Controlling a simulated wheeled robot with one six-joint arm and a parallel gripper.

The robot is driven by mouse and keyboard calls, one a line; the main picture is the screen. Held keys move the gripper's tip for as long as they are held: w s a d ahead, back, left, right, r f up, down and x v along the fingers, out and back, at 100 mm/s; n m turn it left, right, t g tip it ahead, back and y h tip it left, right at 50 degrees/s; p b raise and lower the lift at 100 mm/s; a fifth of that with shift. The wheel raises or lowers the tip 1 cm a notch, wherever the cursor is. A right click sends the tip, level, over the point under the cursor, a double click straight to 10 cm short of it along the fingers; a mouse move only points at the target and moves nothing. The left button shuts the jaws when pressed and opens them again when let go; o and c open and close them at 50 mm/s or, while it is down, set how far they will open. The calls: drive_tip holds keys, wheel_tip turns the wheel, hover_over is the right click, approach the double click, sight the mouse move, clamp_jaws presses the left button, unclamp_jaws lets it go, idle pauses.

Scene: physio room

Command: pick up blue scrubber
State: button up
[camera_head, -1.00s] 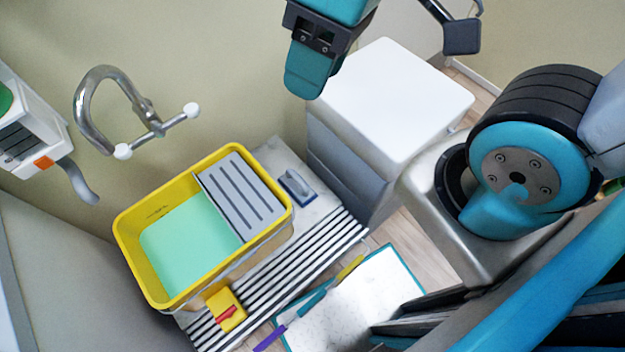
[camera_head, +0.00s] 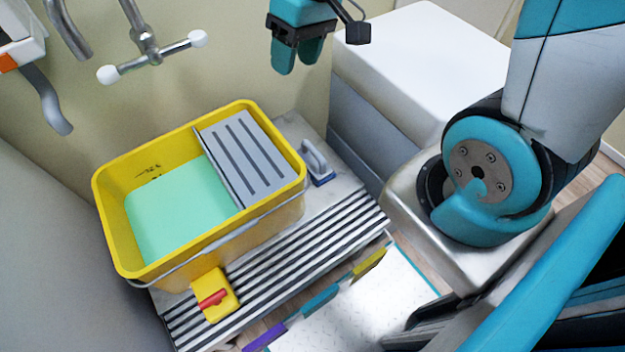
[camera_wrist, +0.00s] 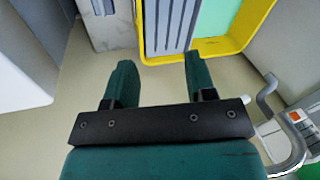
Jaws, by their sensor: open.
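The blue scrubber (camera_head: 318,170) has a grey loop handle on a blue base. It lies on the grey ledge just right of the yellow bucket (camera_head: 118,255) in the head view. In the wrist view its handle (camera_wrist: 102,7) seems to show at the top edge, left of the bucket. My gripper (camera_head: 298,55) is open and empty, high up by the wall and apart from the scrubber. Its two teal fingers also show in the wrist view (camera_wrist: 158,68), with only floor or wall colour between them.
The bucket holds green liquid and a grey slotted panel (camera_head: 248,155). A yellow block with a red part (camera_head: 214,295) sits in front of it on the ribbed ledge (camera_head: 275,275). A white-topped cabinet (camera_head: 425,60) stands right; a chrome tap (camera_head: 145,45) is at upper left.

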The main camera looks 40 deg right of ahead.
sight(315, 149)
drive_tip(key=w+d+f+m+b, duration=0.15)
drive_tip(key=d+f+b, duration=0.35)
drive_tip(key=f, duration=0.6)
drive_tip(key=w+d+f+m+b, duration=0.1)
drive_tip(key=w+d+f+b, duration=0.3)
drive_tip(key=f, duration=0.7)
drive_tip(key=shift+h, duration=0.4)
drive_tip(key=f+b, duration=0.2)
drive_tip(key=f, duration=0.1)
drive_tip(key=f+b, duration=0.1)
drive_tip(key=f, duration=0.3)
drive_tip(key=s+a+f+b, duration=0.1)
drive_tip(key=f+b, duration=0.1)
drive_tip(key=f, duration=0.1)
drive_tip(key=shift+f+b, duration=0.3)
drive_tip(key=f+b, duration=0.1)
drive_tip(key=f, duration=0.1)
drive_tip(key=f+b, duration=0.1)
drive_tip(key=f, duration=0.1)
drive_tip(key=f+b, duration=0.1)
drive_tip(key=shift+w+a+f, duration=0.35)
drive_tip(key=shift+w+f, duration=0.05)
drive_tip(key=shift+r, duration=0.1)
drive_tip(key=shift+c, duration=0.5)
clamp_jaws()
